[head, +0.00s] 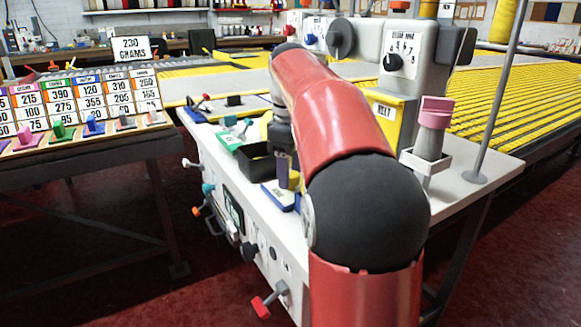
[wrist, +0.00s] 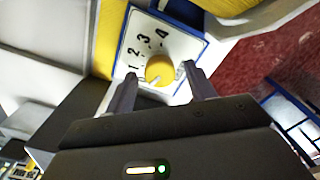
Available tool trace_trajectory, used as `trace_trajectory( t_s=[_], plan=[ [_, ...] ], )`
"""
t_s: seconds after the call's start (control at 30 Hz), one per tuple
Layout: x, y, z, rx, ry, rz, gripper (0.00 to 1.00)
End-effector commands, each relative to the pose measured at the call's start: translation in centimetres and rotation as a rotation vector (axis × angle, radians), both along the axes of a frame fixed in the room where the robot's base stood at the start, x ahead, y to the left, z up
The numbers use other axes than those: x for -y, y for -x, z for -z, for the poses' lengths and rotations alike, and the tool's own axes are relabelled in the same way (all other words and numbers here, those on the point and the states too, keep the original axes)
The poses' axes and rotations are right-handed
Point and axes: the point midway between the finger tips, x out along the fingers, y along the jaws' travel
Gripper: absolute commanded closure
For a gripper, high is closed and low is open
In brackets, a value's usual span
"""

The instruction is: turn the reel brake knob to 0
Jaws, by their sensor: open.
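A yellow round knob (wrist: 160,68) sits on a white dial plate (wrist: 172,33) with a blue edge in the wrist view. The numbers 1 to 4 show in an arc beside it; I see no 0. A small pale mark shows at the knob's lower edge. My gripper (wrist: 161,77) is open, with one finger on each side of the knob; I cannot tell if either touches it. In the head view my gripper (head: 284,178) is low over the white bench, close to a blue-edged piece (head: 280,196). The yellow knob itself is hidden there.
The white bench (head: 222,160) carries a black open box (head: 258,165) and a green item left of my gripper. Handles, including a red one (head: 262,308), stick out from its front. A grey-bodied unit with a black knob (head: 395,62) and a pink-topped post (head: 434,112) stand behind my arm.

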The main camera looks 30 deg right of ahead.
Motion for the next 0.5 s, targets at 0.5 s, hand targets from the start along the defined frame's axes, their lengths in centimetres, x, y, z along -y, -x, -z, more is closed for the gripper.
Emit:
trace_trajectory(
  t_s=[0.5],
  plan=[
    [0.0,-0.1,-6.0,0.002,0.001,0.0,0.45]
  ],
)
